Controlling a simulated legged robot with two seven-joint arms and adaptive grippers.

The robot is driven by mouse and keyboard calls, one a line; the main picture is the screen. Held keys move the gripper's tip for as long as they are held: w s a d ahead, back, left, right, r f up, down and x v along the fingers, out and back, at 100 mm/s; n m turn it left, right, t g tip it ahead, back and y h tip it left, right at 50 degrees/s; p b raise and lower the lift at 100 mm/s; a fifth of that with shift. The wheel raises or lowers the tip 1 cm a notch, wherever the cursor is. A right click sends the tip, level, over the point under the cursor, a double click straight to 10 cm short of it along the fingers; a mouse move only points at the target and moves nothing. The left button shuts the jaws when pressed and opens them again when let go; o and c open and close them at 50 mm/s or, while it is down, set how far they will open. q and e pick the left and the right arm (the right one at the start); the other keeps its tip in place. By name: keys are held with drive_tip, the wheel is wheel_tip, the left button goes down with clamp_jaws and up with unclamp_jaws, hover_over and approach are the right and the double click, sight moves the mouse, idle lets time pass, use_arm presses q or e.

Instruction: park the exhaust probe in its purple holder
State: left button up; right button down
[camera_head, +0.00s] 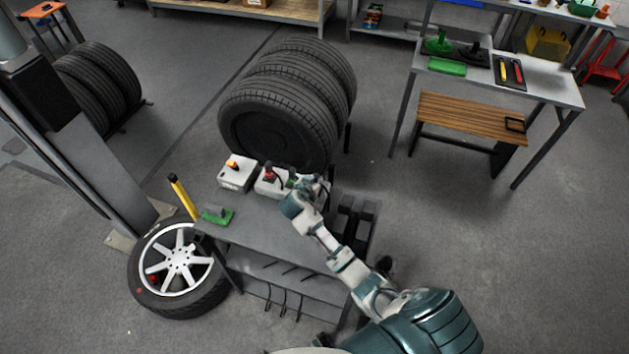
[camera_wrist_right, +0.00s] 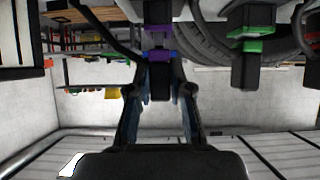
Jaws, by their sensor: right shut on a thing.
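My right gripper (camera_wrist_right: 160,78) is shut on a dark block-like body in the wrist view, which I take to be the exhaust probe (camera_wrist_right: 160,88). A purple band (camera_wrist_right: 160,55) lies just beyond the fingertips, and a second purple piece (camera_wrist_right: 158,28) sits further along the same line. I cannot tell which purple part is the holder or whether the probe is seated in it. In the head view my right gripper (camera_head: 306,184) is over the back right of the grey bench, and it hides the probe and holder there. My left gripper is not in view.
The grey bench (camera_head: 265,240) carries a white box with an orange knob (camera_head: 235,173), a white unit with a red part (camera_head: 270,176) and a green item (camera_head: 217,214). Tyres (camera_head: 285,110) stand behind. A green-banded dark part (camera_wrist_right: 250,47) hangs beside the gripper.

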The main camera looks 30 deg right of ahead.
drive_tip(key=shift+f, duration=0.45)
drive_tip(key=c, duration=1)
unclamp_jaws()
drive_tip(key=shift+r, duration=0.1)
drive_tip(key=v, duration=1.2)
drive_tip(key=shift+a, duration=0.1)
drive_tip(key=shift+f, duration=0.2)
